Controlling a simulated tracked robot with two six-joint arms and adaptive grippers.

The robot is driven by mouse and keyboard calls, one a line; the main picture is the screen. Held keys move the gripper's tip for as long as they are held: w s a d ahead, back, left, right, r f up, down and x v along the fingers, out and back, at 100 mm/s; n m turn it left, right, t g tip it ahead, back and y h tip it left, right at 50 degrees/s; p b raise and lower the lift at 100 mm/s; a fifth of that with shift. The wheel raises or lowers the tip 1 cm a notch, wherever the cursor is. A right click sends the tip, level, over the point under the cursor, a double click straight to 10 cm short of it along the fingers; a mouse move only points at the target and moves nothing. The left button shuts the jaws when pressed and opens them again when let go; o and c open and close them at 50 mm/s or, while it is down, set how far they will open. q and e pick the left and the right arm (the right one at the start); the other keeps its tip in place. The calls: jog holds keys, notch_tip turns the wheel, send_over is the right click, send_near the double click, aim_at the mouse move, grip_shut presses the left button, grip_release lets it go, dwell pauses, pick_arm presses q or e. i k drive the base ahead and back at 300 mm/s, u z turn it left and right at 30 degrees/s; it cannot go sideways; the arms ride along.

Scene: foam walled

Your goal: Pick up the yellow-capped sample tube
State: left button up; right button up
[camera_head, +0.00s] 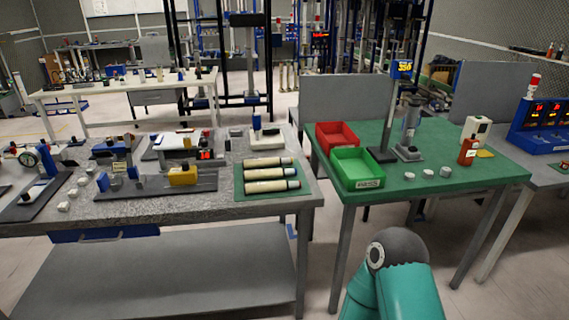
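I cannot make out a yellow-capped sample tube for certain. Three cream cylinders (268,174) with dark ends lie side by side on a green mat (240,191) at the right end of the grey bench. No yellow cap shows clearly on them. A yellow block (182,176) sits on a dark fixture left of them. My teal arm part with a dark rounded joint rises at the bottom, right of centre. No gripper fingers show in the head view.
The grey bench (225,205) holds several instruments and small white blocks. A gap separates the two tables.

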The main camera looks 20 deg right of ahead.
aim_at(275, 161)
jog(key=z, duration=0.05)
jog(key=i, duration=0.9)
